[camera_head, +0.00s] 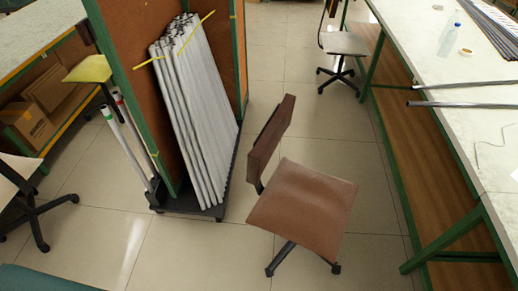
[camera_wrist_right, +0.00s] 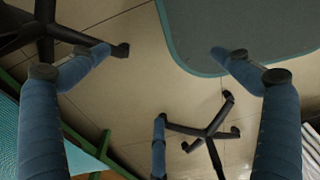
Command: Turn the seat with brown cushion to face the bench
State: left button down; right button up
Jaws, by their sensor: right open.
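The seat with brown cushion (camera_head: 303,206) stands on the tiled floor in the middle of the head view. Its brown backrest (camera_head: 270,140) is on the cushion's left side, and the cushion extends right of it, toward the bench. Black base legs show below the cushion. The bench (camera_head: 455,130), with a pale top and green frame, runs along the right side, apart from the seat. My right gripper (camera_wrist_right: 158,78) shows only in the right wrist view, with its blue fingers spread and nothing between them. My left gripper is not in view.
A cart (camera_head: 217,213) with upright grey rods stands left of the seat. A grey seat (camera_head: 342,43) is behind, near the bench. A yellow stool (camera_head: 88,70) and a pale seat are at left. Dark star-shaped chair bases (camera_wrist_right: 207,132) show near my right fingers. Floor before the cart is clear.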

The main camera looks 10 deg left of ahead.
aim_at(306, 207)
jog(key=i+j+z, duration=0.15)
jog(key=j, duration=0.3)
jog(key=i+j+z, duration=0.2)
jog(key=j, duration=0.3)
jog(key=j+z, duration=0.15)
jog(key=j, duration=0.35)
